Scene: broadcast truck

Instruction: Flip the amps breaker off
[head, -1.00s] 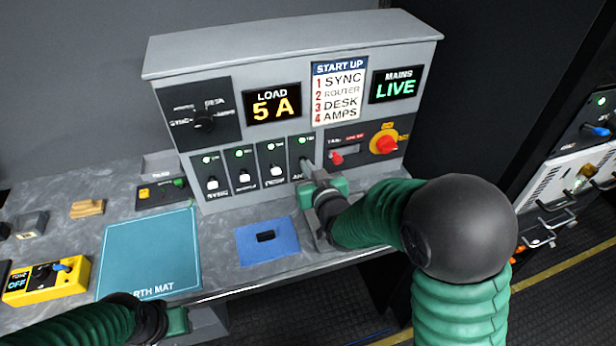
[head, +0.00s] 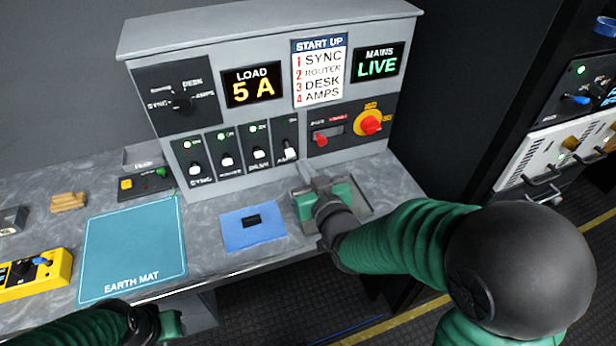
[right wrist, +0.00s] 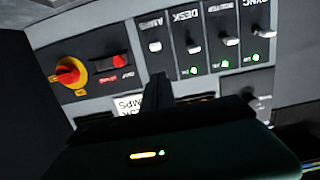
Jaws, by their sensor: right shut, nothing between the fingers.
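The amps breaker (head: 290,152) is the rightmost of the breakers low on the grey panel. Its white lever sits down near its label, lower in its slot than the others, and its lamp looks dark. In the right wrist view the amps breaker (right wrist: 155,47) shows upside down, with no green light. My right gripper (head: 305,173) is shut and empty, just below and in front of it, apart from the lever. Its fingers (right wrist: 160,88) also show in the wrist view. My left gripper (head: 172,322) is at the bottom left, away from the panel; its jaws are unclear.
The desk (head: 259,153), router (head: 227,160) and sync (head: 195,168) breakers have green lamps lit. A red switch (head: 320,139) and a red-yellow rotary knob (head: 370,123) are to the right. A blue mat (head: 240,238) lies on the counter.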

